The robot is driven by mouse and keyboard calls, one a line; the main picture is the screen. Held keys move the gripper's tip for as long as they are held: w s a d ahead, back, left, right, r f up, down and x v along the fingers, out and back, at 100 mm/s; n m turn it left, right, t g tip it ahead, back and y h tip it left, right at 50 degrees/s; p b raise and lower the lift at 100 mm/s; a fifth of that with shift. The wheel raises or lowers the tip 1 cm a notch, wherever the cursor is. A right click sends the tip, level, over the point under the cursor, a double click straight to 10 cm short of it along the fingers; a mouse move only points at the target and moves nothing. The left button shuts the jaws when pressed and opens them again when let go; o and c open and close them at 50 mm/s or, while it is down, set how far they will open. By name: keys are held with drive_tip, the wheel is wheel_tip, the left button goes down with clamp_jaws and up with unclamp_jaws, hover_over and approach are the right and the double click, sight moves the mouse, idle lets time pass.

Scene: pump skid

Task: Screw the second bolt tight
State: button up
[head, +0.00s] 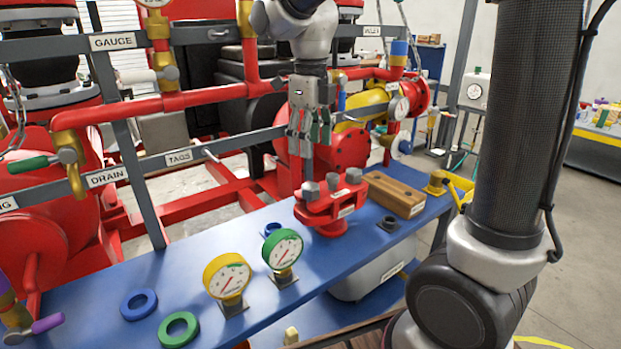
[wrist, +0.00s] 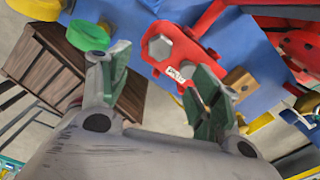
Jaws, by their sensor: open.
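A red flange (head: 332,208) stands on the blue bench with several grey hex-head bolts in its top. One bolt (head: 310,189) is at its left, another bolt (head: 333,181) in the middle, and a third bolt (head: 354,175) at the right. I cannot tell which is the second. My gripper (head: 310,138) points down above the flange, open and empty, with green pads. In the wrist view my gripper (wrist: 160,62) has its fingers apart, and one hex bolt head (wrist: 160,47) shows between and beyond them on the red flange (wrist: 180,50). The fingers look clear of it.
A wooden block (head: 395,194) lies right of the flange. A yellow gauge (head: 227,277) and a green gauge (head: 283,250) stand on the blue bench (head: 190,265) at left, near a blue ring (head: 138,304) and green ring (head: 178,329). Red pipes and a grey rail run behind.

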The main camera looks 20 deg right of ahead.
sight(310, 187)
idle(0.3)
wheel_tip(310, 187, down, 3)
drive_tip(key=n, duration=0.5)
drive_tip(key=shift+s+r, duration=0.1)
drive_tip(key=shift+r, duration=0.05)
drive_tip(key=n, duration=0.3)
drive_tip(key=shift+f+n, duration=0.3)
drive_tip(key=shift+n, duration=0.2)
wheel_tip(310, 187, down, 7)
drive_tip(key=shift+f, duration=0.2)
